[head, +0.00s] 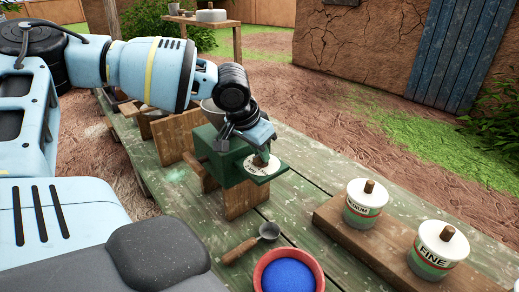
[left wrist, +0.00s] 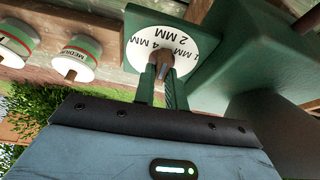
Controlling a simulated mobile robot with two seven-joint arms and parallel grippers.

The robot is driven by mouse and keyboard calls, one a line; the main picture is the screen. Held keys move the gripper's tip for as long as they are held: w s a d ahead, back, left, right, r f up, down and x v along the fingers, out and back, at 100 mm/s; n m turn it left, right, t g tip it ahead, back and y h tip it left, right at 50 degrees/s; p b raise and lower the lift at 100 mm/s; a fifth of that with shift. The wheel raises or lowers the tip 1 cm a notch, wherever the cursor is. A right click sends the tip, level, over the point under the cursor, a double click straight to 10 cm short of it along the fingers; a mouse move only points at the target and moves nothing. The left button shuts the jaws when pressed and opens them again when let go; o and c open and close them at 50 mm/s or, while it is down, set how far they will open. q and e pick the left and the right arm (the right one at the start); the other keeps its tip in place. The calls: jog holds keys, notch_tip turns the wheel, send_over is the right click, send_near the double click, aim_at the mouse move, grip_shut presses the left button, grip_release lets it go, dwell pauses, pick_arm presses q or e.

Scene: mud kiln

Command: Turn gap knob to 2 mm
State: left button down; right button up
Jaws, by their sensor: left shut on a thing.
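The gap knob is a small brown peg (left wrist: 163,58) on a white dial disc (left wrist: 185,36) with black millimetre marks. The "2 MM" mark is readable on the disc, on the side away from my gripper in the left wrist view. The disc sits on a green plate on the green mill body (head: 222,152); it also shows in the head view (head: 258,168). My left gripper (left wrist: 160,82) is shut on the knob, with a finger on each side of it. In the head view it covers the knob (head: 262,153). The pointer cannot be made out. My right gripper is not in view.
Jars marked MEDIUM (head: 364,203) and FINE (head: 438,248) stand on a wooden board (head: 385,252) at the right. A scoop (head: 250,243) and a bowl of blue powder (head: 288,271) are at the front. A metal bowl (head: 212,112) is behind my left gripper.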

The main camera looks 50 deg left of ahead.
pick_arm(q)
jog(key=shift+m, duration=0.3)
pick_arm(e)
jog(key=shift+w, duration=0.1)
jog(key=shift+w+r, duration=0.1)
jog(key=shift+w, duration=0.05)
pick_arm(q)
jog(key=c, duration=1.4)
grip_release()
jog(key=shift+c, duration=0.2)
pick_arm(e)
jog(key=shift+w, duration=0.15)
pick_arm(q)
jog(key=p+v, duration=0.1)
jog(key=v, duration=0.6)
jog(key=shift+r, duration=0.4)
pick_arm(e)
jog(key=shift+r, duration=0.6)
pick_arm(q)
jog(key=shift+s+a, duration=0.1)
jog(key=shift+s, duration=0.05)
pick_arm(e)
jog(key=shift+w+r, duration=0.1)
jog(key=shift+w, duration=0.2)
